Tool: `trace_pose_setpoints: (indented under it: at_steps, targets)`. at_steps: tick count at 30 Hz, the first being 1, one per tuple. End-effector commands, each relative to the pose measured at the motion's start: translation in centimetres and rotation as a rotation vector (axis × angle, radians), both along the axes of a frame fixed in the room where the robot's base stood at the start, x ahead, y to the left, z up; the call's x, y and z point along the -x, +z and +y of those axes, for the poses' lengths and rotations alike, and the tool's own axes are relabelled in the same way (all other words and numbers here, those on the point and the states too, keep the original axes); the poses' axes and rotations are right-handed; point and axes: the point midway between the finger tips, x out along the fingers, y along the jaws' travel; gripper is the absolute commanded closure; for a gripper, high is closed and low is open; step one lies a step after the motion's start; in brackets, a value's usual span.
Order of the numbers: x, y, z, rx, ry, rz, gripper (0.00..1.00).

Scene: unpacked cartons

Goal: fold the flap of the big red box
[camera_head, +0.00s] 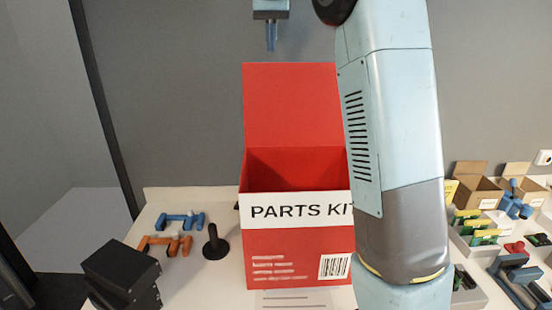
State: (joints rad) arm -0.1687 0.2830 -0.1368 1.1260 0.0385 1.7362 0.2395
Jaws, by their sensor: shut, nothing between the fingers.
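The big red box (285,240) stands on the table with a white "PARTS KIT" label on its front. Its flap (290,105) stands upright at the back edge, and the box's top is open with its dark red inside showing. My gripper (271,48) is above the flap's top edge, left of its middle, pointing down. Its fingers are shut and hold nothing. I cannot tell its depth relative to the flap. My arm hides the right side of the box.
Blue (180,220) and orange (165,243) tools, a black round-based stand (215,243) and black boxes (122,273) lie left of the red box. Small cartons (478,192), bins and a blue clamp-like tool (518,280) crowd the right. A grey wall stands behind.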

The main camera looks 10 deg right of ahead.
Motion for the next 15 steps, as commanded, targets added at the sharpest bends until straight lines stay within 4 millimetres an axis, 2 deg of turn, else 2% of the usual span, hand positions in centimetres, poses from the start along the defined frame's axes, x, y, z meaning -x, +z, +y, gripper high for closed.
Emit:
trace_pose_setpoints:
  at_steps: [15]
  targets:
    - [0.1, -6.7, 0.0, 0.0, 0.0, 0.002, 1.0]
